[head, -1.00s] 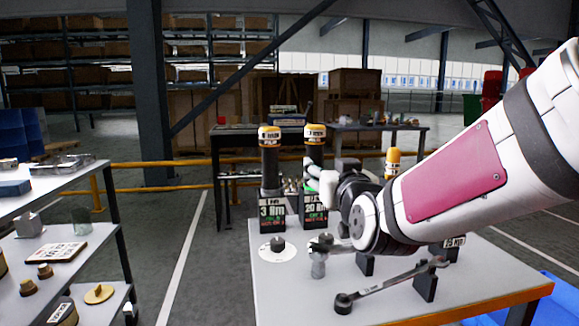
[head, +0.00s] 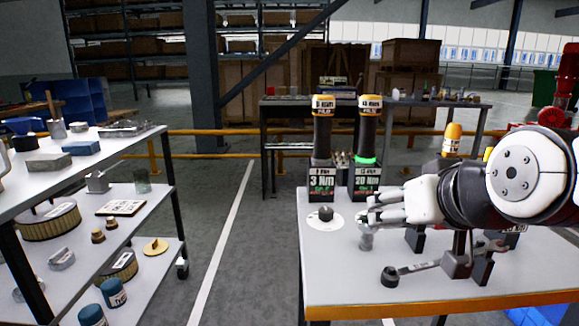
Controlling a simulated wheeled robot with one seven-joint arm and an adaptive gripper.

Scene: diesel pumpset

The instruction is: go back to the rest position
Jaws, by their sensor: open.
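My gripper (head: 374,208) is at the right of the view, over the near worktable (head: 340,285). Its pale fingers point left and look open and empty. A small metal fitting (head: 366,240) stands on the table just below the fingertips; I cannot tell whether they touch it. My black wrist and white arm link reach in from the right edge and hide part of the table behind them.
Two yellow-capped tools stand in holders marked 3 Nm (head: 322,182) and 20 Nm (head: 365,180). A white disc (head: 325,220) carries a dark knob. A torque wrench (head: 418,267) rests on black stands. A shelf cart (head: 150,213) stands left, with open floor between.

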